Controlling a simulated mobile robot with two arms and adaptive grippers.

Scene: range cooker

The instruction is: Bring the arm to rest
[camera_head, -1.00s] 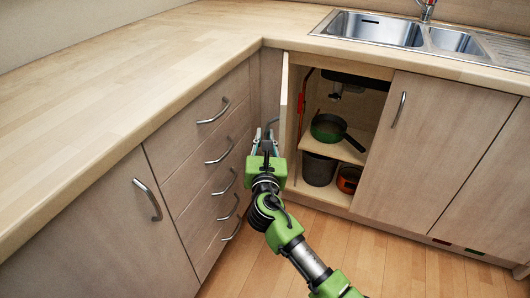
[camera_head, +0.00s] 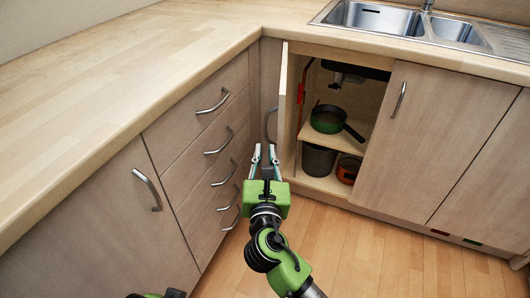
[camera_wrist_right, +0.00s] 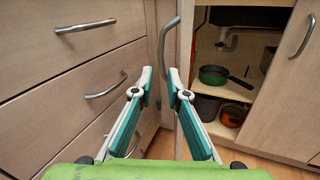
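My right gripper (camera_head: 265,147) is open and empty in front of the corner cabinets. It also shows in the wrist view (camera_wrist_right: 161,76), its teal-lined fingers apart with nothing between them. The cabinet door (camera_head: 283,100) under the sink stands open. Its curved metal handle (camera_wrist_right: 164,45) is just beyond the right fingertips, apart from them. A small green and black part of my body shows at the bottom left of the head view. My left gripper cannot be made out.
The open cabinet holds a green pan (camera_head: 327,119) on a shelf, with a dark pot (camera_head: 318,163) and an orange pot (camera_head: 347,171) below. Drawers with protruding handles (camera_head: 212,102) stand left of my right arm. The wooden floor (camera_head: 380,262) at right is clear.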

